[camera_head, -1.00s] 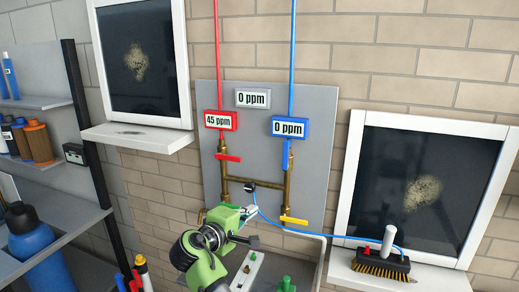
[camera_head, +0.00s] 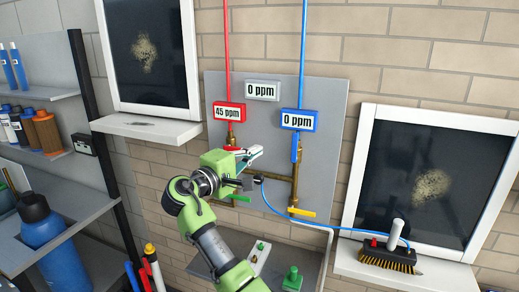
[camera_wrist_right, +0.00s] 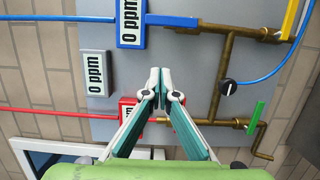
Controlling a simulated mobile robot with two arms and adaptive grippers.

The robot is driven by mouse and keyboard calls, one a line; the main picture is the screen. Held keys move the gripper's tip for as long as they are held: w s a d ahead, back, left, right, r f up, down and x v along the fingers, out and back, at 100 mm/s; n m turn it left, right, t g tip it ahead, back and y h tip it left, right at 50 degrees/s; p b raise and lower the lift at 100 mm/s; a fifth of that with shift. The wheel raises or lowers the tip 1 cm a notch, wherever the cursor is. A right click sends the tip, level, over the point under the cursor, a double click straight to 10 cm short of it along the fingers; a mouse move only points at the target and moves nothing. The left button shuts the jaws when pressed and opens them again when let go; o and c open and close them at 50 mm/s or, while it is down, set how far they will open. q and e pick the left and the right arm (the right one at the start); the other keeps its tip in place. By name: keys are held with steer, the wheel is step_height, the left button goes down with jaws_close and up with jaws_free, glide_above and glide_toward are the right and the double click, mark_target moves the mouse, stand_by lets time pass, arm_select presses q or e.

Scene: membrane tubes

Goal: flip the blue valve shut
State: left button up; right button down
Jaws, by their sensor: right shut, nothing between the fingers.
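The blue valve (camera_head: 296,148) is a blue lever just below the blue 0 ppm display (camera_head: 298,120). The lever lies along its pipe; it also shows in the right wrist view (camera_wrist_right: 172,20). My right gripper (camera_head: 257,151) is in front of the panel, between the red and blue pipes and left of the blue lever. In the right wrist view its fingertips (camera_wrist_right: 159,76) are together and empty, apart from the lever. The gripper partly hides the red valve lever (camera_head: 233,149). My left gripper is not in view.
A yellow lever (camera_head: 302,212) and a green lever (camera_wrist_right: 256,118) are on the lower brass pipes. A thin blue hose (camera_head: 275,208) runs from a black knob (camera_wrist_right: 228,87) towards the right sill. Shelves with bottles stand at the left.

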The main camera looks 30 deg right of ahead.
mark_target(295, 148)
steer(key=d+p, duration=0.6)
steer(key=d, duration=0.3)
steer(key=shift+w+d, duration=0.15)
steer(key=shift+d, duration=0.2)
